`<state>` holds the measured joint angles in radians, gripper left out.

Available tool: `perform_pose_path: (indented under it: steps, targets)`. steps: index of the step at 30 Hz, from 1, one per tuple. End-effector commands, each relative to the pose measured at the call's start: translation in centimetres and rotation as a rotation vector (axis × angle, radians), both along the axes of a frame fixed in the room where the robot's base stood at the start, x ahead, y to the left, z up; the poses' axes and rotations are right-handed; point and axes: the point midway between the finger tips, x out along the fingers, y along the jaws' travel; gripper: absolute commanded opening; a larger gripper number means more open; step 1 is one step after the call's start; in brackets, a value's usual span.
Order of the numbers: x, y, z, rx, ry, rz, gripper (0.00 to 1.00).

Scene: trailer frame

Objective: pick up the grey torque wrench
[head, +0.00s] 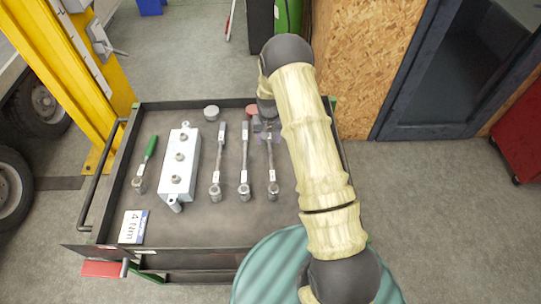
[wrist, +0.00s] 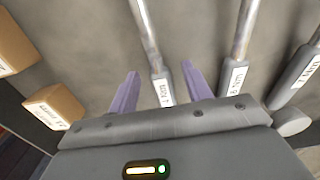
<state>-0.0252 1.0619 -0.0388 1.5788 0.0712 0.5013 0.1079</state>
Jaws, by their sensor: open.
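Three similar torque wrenches with grey handles and silver shafts lie side by side on the dark cart top: left (head: 218,160), middle (head: 245,160) and right (head: 272,165). My gripper (head: 266,128) is over the handle end of the right one and partly hides it. In the wrist view my open purple fingers (wrist: 159,70) lie on either side of this wrench's labelled handle (wrist: 163,88), with gaps on both sides. The middle wrench (wrist: 236,75) and left wrench (wrist: 300,75) show to the right there. I cannot tell how far the fingertips are above the cart.
Two brown boxes (wrist: 15,45) (wrist: 52,107) show left in the wrist view.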

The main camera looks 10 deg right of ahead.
Motion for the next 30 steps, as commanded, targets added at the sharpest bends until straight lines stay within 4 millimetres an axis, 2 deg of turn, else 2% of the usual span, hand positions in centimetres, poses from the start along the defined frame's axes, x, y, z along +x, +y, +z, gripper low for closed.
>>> perform_pose_path:
  steps: [8,15,25,30]
  targets:
    - [0.0,0.0,0.0,0.000,0.000,0.000,0.47]
    - [0.0,0.0,0.0,0.000,0.001,0.000,0.00]
    - [0.0,0.0,0.2,0.000,0.000,0.000,0.00]
    - [0.0,0.0,1.2,0.000,-0.001,0.000,0.00]
